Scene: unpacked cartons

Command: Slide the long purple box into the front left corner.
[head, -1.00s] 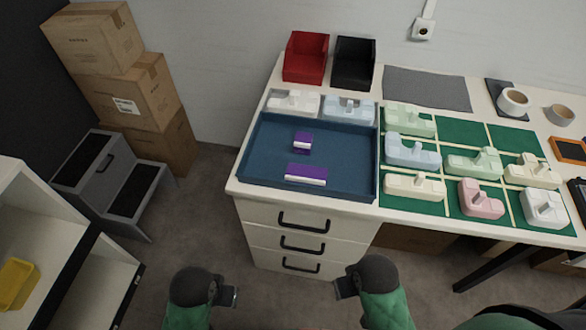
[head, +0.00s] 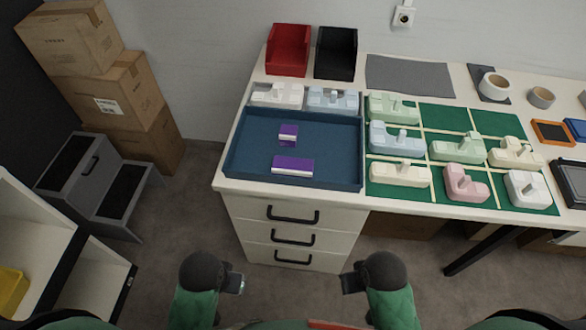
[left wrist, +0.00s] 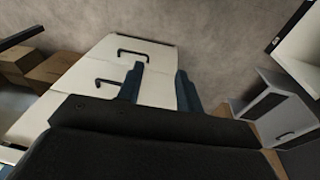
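The long purple box (head: 293,163), with a white front side, lies in the blue tray (head: 240,178) near its front edge, roughly mid-width. A shorter purple box (head: 288,130) lies behind it in the tray. The tray's front left corner is empty. My left gripper (head: 236,283) is low in front of the drawers, well below and short of the tray. In the left wrist view its two fingers (left wrist: 160,88) stand apart with nothing between them. My right gripper (head: 350,283) hangs at a similar height to the right; its finger gap cannot be made out.
The tray sits on a white desk above drawers (head: 293,215). Pale moulded pieces stand behind the tray and on a green gridded mat (head: 450,117) to its right. Red (head: 288,50) and black (head: 336,53) bins stand at the back. A grey step stool (head: 100,180) and cartons are left.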

